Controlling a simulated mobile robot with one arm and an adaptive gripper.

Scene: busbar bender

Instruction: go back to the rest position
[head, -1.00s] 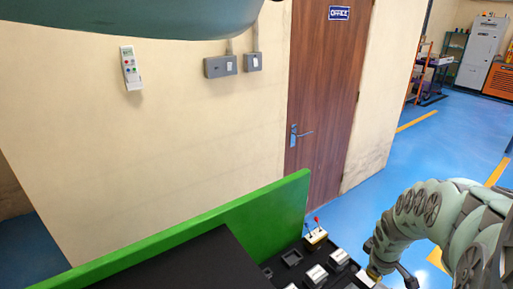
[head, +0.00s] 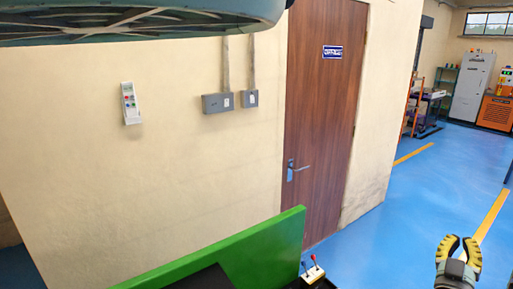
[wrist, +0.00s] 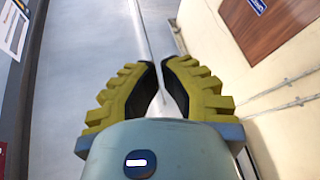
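My gripper (head: 460,244) is at the lower right of the head view, above the blue floor and right of the bender. Its yellow and black fingers point up. In the wrist view the gripper (wrist: 160,66) shows a narrow gap between its fingers and holds nothing. The busbar bender's green panel (head: 262,250) is at the bottom of the head view, with a small red-tipped lever box (head: 313,273) next to it. Most of the machine is cut off below the frame.
A brown door (head: 325,120) stands in the cream wall (head: 180,160), with grey switch boxes (head: 218,102) and a white remote (head: 130,103) to its left. Open blue floor (head: 410,210) lies at the right. An orange machine (head: 495,112) stands far back.

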